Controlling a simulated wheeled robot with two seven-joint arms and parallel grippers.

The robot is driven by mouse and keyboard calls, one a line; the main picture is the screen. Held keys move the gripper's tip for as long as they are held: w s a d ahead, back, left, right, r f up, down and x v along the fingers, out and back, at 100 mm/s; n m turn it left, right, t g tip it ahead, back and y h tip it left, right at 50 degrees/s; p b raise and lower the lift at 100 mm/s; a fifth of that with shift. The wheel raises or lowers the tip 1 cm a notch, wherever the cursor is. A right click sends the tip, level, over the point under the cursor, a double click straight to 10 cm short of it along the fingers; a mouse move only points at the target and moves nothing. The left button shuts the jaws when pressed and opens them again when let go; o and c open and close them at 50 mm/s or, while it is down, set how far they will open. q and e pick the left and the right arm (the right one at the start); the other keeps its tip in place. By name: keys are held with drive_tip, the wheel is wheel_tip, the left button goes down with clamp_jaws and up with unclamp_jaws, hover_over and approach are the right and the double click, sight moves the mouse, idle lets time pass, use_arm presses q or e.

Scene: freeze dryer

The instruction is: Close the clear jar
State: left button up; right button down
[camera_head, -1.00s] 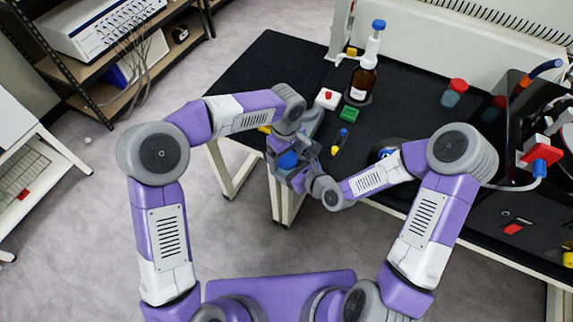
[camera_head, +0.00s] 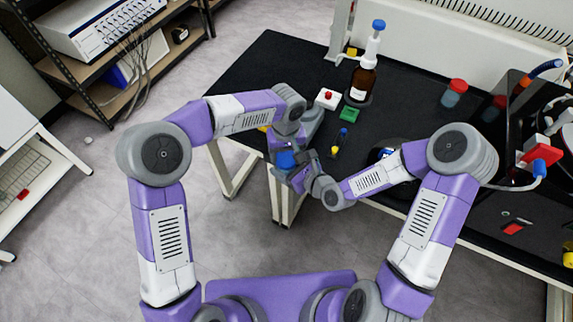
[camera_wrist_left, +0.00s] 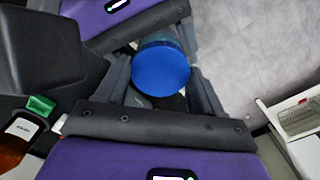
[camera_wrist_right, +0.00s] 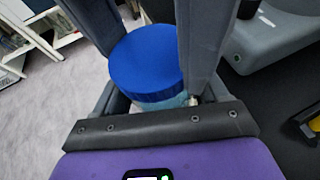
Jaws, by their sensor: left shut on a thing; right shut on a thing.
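The clear jar has a round blue lid (camera_head: 286,159) on top, held between my two grippers off the table's front edge. In the left wrist view the lid (camera_wrist_left: 160,69) lies between the fingers, with a little of the pale jar body (camera_wrist_left: 155,38) behind it. My left gripper (camera_wrist_left: 160,80) appears shut around the lid. In the right wrist view the clear jar body (camera_wrist_right: 165,101) shows just under the lid (camera_wrist_right: 145,57). My right gripper (camera_wrist_right: 160,95) appears shut around the body, lower down. Fingers hide much of the jar, and I cannot tell how tight the lid sits.
The black table (camera_head: 285,75) holds a brown bottle (camera_head: 364,80), a white box with a red button (camera_head: 327,98), a green block (camera_head: 350,114) and a red-capped container (camera_head: 454,93). Open floor lies below the grippers.

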use_arm(q)
drive_tip(key=shift+m, duration=0.3)
drive_tip(key=o, duration=1.2)
drive_tip(key=shift+c, duration=0.2)
drive_tip(key=shift+r, duration=0.15)
wheel_tip(320, 180, up, 4)
drive_tip(key=shift+r, duration=0.15)
drive_tip(key=shift+c, duration=0.3)
drive_tip(key=r+n, duration=0.1)
drive_tip(key=n, duration=0.1)
drive_tip(key=shift+r+n, duration=0.2)
drive_tip(key=shift+n, duration=0.1)
wheel_tip(320, 180, up, 2)
drive_tip(key=n, duration=0.4)
